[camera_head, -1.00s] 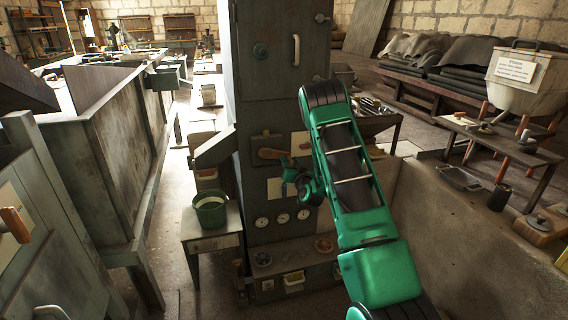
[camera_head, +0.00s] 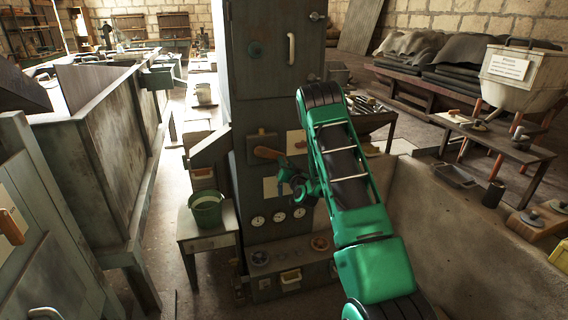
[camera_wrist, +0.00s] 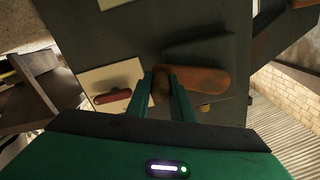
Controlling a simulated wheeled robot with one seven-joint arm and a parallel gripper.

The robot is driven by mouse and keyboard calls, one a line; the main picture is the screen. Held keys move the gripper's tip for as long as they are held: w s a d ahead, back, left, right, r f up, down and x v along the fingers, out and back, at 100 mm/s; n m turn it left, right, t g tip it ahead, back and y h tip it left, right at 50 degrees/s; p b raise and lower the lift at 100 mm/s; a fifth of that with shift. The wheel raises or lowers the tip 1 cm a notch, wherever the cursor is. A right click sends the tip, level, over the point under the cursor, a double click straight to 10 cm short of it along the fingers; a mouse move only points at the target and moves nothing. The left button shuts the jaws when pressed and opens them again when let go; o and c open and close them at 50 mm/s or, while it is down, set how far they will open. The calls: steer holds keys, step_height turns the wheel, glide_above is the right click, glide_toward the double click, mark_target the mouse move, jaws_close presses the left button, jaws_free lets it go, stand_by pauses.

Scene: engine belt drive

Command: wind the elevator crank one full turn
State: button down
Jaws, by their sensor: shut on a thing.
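The elevator crank (camera_head: 267,153) is a brown wooden-looking bar on the front of the tall grey cabinet (camera_head: 273,120). It points left and slightly up from my gripper in the head view. In the wrist view the crank (camera_wrist: 203,80) lies at the right of my fingers, with a small brown part between them. My gripper (camera_wrist: 160,77) is shut on that part. In the head view my gripper (camera_head: 284,175) is at the crank's right end, and my green wrist partly hides the contact.
Several round gauges (camera_head: 279,217) sit below the crank. A green bucket (camera_head: 207,212) stands on a small table at the left. A concrete wall (camera_head: 440,235) is at the right. A red-brown handle (camera_wrist: 113,96) shows on a pale plate in the wrist view.

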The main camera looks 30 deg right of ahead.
steer(key=w+a+f+m, duration=0.2)
steer(key=a+f+m, duration=0.3)
steer(key=m, duration=0.8)
steer(key=shift+a+f+m, duration=0.25)
steer(key=shift+a+m, duration=0.05)
steer(key=shift+a, duration=1)
steer(key=c, duration=1.6)
jaws_free()
steer(key=shift+o, duration=0.2)
